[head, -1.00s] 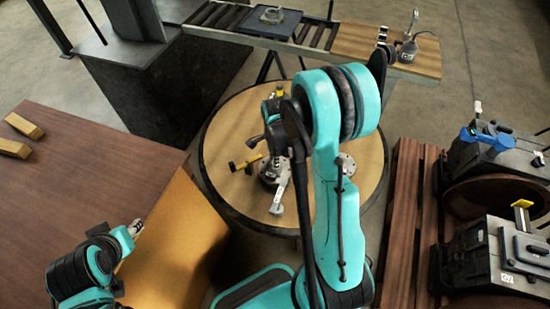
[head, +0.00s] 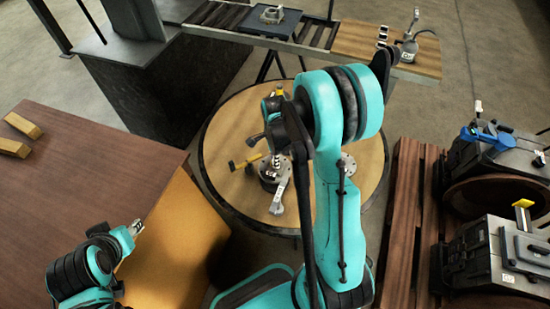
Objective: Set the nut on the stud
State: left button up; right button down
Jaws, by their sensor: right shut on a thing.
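A round wooden table (head: 235,120) stands in the middle of the view. On it sits a dark grey round hub part (head: 268,180), with a small dark-and-light upright piece above it that may be the stud or a fingertip. My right gripper (head: 277,146) is over this hub, seen from behind and partly covered by my own arm. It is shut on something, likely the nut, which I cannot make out. Whether the held thing touches the stud is hidden. My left gripper (head: 136,228) is at lower left by the brown bench's edge, away from the hub; its opening is unclear.
A yellow-ended tool (head: 240,164) and a grey lever-like piece (head: 277,200) lie beside the hub. A brown bench (head: 85,180) is at left. A roller conveyor with a blue-grey tray (head: 268,31) and an oil can (head: 408,48) is behind. Dark machines (head: 490,245) stand at right.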

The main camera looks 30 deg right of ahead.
jog(key=shift+f+b, duration=0.6)
jog(key=shift+b, duration=0.05)
dwell(0.7)
jog(key=c, duration=1.2)
grip_release()
jog(key=shift+r, duration=0.1)
notch_tip(320, 180, up, 12)
